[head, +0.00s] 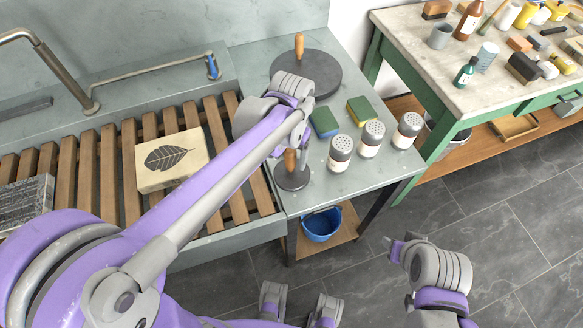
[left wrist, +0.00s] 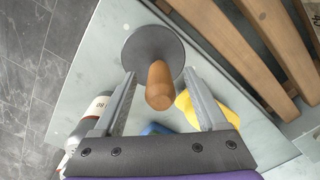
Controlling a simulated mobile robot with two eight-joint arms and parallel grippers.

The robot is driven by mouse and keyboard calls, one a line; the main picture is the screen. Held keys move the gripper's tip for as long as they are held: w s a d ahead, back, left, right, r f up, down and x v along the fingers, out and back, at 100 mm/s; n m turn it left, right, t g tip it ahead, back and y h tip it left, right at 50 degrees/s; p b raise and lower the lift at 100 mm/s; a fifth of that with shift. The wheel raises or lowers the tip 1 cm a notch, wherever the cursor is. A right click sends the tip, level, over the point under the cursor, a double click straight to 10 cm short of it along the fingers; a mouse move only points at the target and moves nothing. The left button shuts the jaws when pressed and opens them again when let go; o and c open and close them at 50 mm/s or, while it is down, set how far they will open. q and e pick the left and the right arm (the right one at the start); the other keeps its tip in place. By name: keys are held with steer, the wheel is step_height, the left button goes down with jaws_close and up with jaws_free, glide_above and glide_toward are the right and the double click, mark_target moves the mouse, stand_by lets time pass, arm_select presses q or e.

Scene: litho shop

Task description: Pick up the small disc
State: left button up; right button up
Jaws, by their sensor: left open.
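The small disc (head: 291,180) is dark grey with an upright wooden handle (head: 290,160). It lies on the grey-green bench right of the slatted rack, its upper part partly covered by my left wrist. In the left wrist view the disc (left wrist: 150,42) and its handle (left wrist: 159,88) show clearly. My left gripper (left wrist: 160,77) is open, one finger on each side of the handle, with gaps visible on both sides. A larger disc (head: 325,70) with a wooden handle lies farther back. My right arm is at the lower right over the floor; its gripper's opening (head: 392,249) is unclear.
A stone slab with a leaf print (head: 171,159) lies on the slats (head: 108,170). A blue bucket (head: 321,224) sits below. A cluttered table (head: 400,45) stands at right.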

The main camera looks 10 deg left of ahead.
arm_select(q)
steer(key=shift+f, duration=0.85)
jaws_close()
steer(key=shift+r, duration=0.1)
stand_by(0.6)
